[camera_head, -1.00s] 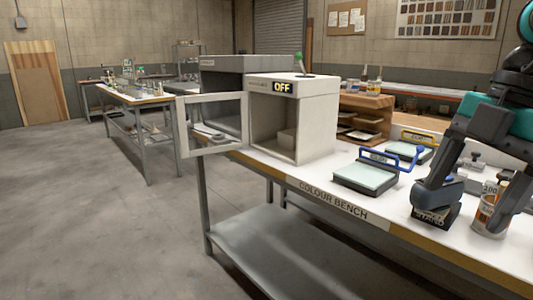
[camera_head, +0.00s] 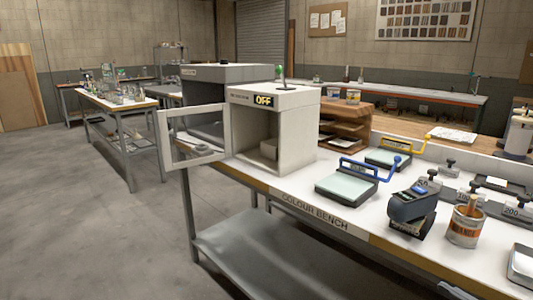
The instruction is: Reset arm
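Neither of my grippers shows in the head view now, and no part of my arms can be made out. The white colour bench (camera_head: 290,188) runs from the middle to the lower right. On it stands a grey box (camera_head: 305,130) with an "OFF" sign, a green-topped lever and its door frame (camera_head: 193,137) swung open to the left. A dark handheld device on a stand (camera_head: 411,207) and an orange-labelled can (camera_head: 465,226) stand at the right.
A tray with a blue handle (camera_head: 345,188) and one with a yellow handle (camera_head: 385,160) lie on the bench. Several labelled weights sit at the right. Another table (camera_head: 110,100) stands at the back left. The floor (camera_head: 90,230) at left is clear.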

